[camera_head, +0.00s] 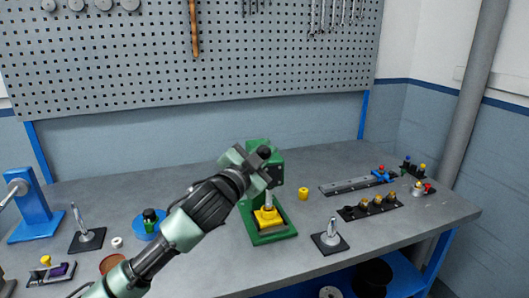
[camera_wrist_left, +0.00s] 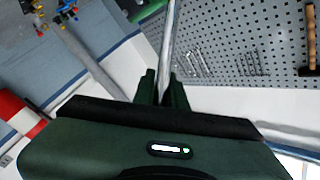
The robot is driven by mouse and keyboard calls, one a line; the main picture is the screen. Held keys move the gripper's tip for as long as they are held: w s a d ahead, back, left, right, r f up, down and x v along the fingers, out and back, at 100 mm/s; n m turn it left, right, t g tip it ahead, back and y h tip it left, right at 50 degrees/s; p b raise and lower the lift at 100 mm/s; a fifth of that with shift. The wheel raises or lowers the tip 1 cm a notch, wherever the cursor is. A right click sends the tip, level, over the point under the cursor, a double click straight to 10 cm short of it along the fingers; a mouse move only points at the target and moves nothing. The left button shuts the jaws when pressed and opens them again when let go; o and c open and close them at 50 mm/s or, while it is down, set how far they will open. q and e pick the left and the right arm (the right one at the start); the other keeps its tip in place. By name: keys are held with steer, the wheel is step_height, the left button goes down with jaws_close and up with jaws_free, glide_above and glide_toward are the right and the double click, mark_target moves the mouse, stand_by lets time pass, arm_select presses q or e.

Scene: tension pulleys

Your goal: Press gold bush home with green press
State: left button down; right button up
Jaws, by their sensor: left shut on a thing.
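The green press (camera_head: 265,238) stands on the middle of the bench. A yellow block (camera_head: 268,217) sits on its base, with a small pale piece on top, too small to make out; I cannot tell whether it is the gold bush. My left gripper (camera_head: 255,163) is in front of the upper part of the press, hiding some of it. It is shut on the press's silver lever rod (camera_wrist_left: 169,45), which runs between the fingers in the left wrist view. A black knob (camera_head: 264,152) shows beside the fingers. My right gripper is not in view.
A yellow cylinder (camera_head: 303,193) stands right of the press. A stand with a silver pin (camera_head: 330,240) is at the front edge. A black rail (camera_head: 370,207) with several gold-topped pieces and a grey rail (camera_head: 350,186) lie right. A blue fixture (camera_head: 35,210) stands far left.

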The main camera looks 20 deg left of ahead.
arm_select(q)
steer(key=f+m+b, duration=0.1)
steer(key=s+d+f+t+h+b, duration=0.1)
steer(key=f+b, duration=0.1)
steer(key=s+f+m+b, duration=0.1)
steer(key=b, duration=0.1)
steer(key=shift+s+d+f+m+t, duration=0.1)
steer(key=shift+d+f+m+t, duration=0.1)
steer(key=shift+f+m+t, duration=0.15)
stand_by(0.7)
steer(key=c, duration=1.5)
jaws_free()
steer(key=shift+d, duration=0.1)
steer(key=shift+o, duration=0.2)
steer(key=shift+r, duration=0.15)
steer(key=shift+s, duration=0.15)
